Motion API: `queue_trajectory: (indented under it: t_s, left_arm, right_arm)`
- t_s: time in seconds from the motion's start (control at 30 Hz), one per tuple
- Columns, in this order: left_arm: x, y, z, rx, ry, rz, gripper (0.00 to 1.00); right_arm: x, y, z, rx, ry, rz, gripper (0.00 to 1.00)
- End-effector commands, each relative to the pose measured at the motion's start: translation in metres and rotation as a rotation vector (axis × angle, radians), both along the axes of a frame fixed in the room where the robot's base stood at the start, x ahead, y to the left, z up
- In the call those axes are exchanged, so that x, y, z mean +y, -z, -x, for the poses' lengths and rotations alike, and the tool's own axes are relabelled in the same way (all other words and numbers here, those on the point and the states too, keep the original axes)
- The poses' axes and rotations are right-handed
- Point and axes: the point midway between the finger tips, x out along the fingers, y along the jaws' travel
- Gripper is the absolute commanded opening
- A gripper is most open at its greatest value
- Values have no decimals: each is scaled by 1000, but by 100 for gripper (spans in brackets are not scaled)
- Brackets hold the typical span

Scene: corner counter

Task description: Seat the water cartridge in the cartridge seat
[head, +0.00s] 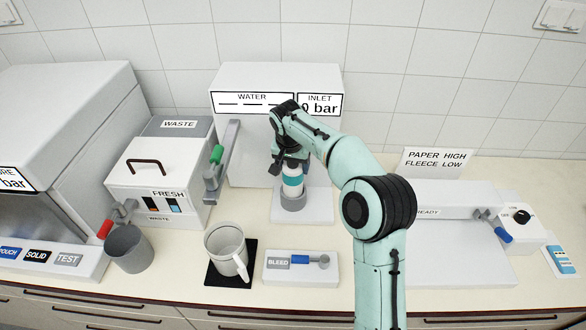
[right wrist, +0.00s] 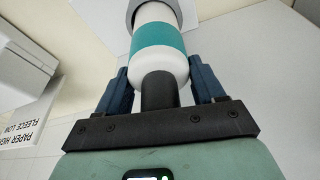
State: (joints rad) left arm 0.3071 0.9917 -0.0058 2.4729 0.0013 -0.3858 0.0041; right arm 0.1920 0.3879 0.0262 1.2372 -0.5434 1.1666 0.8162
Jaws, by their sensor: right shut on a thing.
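The water cartridge (head: 292,182) is a white cylinder with a teal band and a dark neck. It stands upright at the grey round cartridge seat (head: 293,203) in front of the water unit. My right gripper (head: 287,166) is shut on its upper end from above. In the right wrist view the two blue fingers (right wrist: 162,88) lie either side of the cartridge's white top (right wrist: 160,68). The cartridge's far end meets the grey seat collar (right wrist: 158,10); how deep it sits inside is hidden. My left gripper is out of view.
The water unit (head: 250,82) stands behind, with a green-handled lever (head: 217,155) on its left. A mug (head: 226,247) on a black mat and the bleed block (head: 300,268) are in front. The fleece press (head: 450,235) is to the right.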

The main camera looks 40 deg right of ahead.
Motion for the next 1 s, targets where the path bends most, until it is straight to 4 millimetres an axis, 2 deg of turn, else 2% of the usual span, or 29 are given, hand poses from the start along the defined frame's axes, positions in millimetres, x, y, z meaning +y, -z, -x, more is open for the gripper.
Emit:
queue_trajectory:
  t_s: [0.03,0.1,0.47,0.5,0.53,0.57,0.83,1.0]
  left_arm:
    - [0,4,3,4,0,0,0]
    - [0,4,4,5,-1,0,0]
    - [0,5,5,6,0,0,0]
    - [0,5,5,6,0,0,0]
    - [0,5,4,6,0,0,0]
    - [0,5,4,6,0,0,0]
    - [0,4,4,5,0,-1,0]
    - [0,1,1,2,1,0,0]
  right_arm:
    - [0,9,1,1,0,1,0]
    - [0,12,1,-2,1,0,0]
    - [0,15,0,-3,-1,0,0]
    - [0,15,0,0,0,0,81]
    - [0,15,0,0,0,0,91]
    - [0,15,0,0,0,0,94]
    - [0,14,0,0,0,0,94]
    - [2,-1,1,-5,-1,1,94]
